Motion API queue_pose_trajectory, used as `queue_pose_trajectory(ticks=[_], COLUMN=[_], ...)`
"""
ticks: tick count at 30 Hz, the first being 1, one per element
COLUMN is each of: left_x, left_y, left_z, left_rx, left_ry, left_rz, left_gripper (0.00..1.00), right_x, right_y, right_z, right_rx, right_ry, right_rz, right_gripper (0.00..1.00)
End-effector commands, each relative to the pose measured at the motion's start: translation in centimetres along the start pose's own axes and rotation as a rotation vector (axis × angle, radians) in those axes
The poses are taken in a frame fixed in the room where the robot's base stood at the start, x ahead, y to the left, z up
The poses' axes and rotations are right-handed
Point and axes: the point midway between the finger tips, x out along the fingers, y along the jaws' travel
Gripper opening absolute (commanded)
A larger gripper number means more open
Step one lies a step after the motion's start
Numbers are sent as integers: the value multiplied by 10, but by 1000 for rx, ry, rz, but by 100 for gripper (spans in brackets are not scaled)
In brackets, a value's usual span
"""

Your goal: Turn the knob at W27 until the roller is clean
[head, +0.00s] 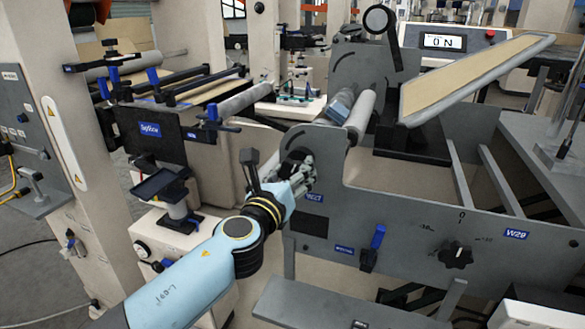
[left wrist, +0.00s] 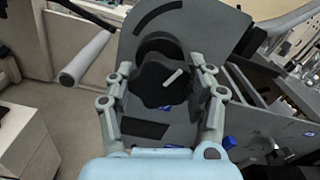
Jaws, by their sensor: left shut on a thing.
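My left gripper (head: 303,172) is at the grey side plate of the machine, just above a small blue label (head: 312,197) that seems to read W27. In the left wrist view, the gripper (left wrist: 166,76) has its fingers on either side of a black lobed knob (left wrist: 158,84) and is shut on it. A pale pointer mark on the knob slants up to the right. In the head view the fingers hide most of the knob. A light grey roller (head: 361,112) lies behind the plate; I cannot tell whether it is clean. My right gripper is out of view.
Another black knob (head: 456,253) sits by the W29 label (head: 515,234). A blue-handled lever (head: 374,240) hangs on the front panel. A dark TagView panel (head: 150,133) stands left of my gripper.

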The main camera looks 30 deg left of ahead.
Motion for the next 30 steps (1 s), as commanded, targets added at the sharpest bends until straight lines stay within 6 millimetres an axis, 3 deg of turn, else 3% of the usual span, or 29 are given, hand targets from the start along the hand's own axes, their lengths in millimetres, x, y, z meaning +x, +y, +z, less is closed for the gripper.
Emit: queue_pose_trajectory(ticks=[5,12,30], left_x=[0,0,0], left_y=[0,0,0], left_z=[0,1,0], left_rx=[101,414,931], left_ry=[1,1,0], left_rz=[1,1,0], left_gripper=[22,22,22], right_x=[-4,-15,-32], right_y=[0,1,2], right_z=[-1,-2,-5], right_rx=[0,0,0], right_ry=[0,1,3], right_rz=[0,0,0], right_gripper=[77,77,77])
